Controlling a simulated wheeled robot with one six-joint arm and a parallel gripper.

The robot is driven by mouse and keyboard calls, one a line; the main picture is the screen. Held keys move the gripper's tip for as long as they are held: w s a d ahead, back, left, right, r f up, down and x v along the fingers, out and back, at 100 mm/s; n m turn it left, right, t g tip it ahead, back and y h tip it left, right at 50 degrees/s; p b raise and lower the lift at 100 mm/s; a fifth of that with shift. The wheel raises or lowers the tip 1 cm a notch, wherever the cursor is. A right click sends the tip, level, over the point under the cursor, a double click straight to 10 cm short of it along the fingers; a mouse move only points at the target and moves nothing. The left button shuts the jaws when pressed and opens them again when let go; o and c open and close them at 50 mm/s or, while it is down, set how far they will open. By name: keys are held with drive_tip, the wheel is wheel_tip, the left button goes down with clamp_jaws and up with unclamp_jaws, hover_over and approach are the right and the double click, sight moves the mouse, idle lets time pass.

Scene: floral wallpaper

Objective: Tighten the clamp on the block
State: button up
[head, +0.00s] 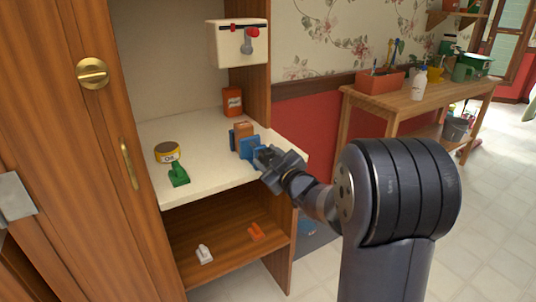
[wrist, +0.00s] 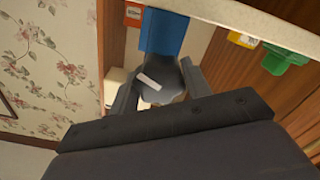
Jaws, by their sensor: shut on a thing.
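A blue clamp (head: 249,148) sits around a brown wooden block (head: 243,130) on the white shelf top of the cabinet. In the wrist view the clamp's blue jaw (wrist: 164,32) is straight ahead, with a grey handle (wrist: 163,85) in front of it. My gripper (head: 267,157) reaches in from the right at the clamp's near side. In the wrist view my gripper (wrist: 156,86) has a finger on each side of the grey handle and is shut on it. The gripper hides much of the handle in the head view. I cannot tell how tightly the clamp presses the block.
On the white shelf (head: 205,142) stand a yellow-and-dark tin (head: 167,153), a green object (head: 179,175) and an orange container (head: 232,102). A white box with a red knob (head: 253,32) hangs above. A wooden door (head: 75,160) is at left. A workbench (head: 410,97) stands at right.

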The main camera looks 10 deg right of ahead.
drive_tip(key=shift+m, duration=0.5)
drive_tip(key=shift+f, duration=0.1)
drive_tip(key=o, duration=1)
drive_tip(key=shift+p, duration=0.3)
drive_tip(key=v, duration=1)
drive_tip(key=shift+s+d, duration=0.15)
drive_tip(key=shift+s, duration=0.25)
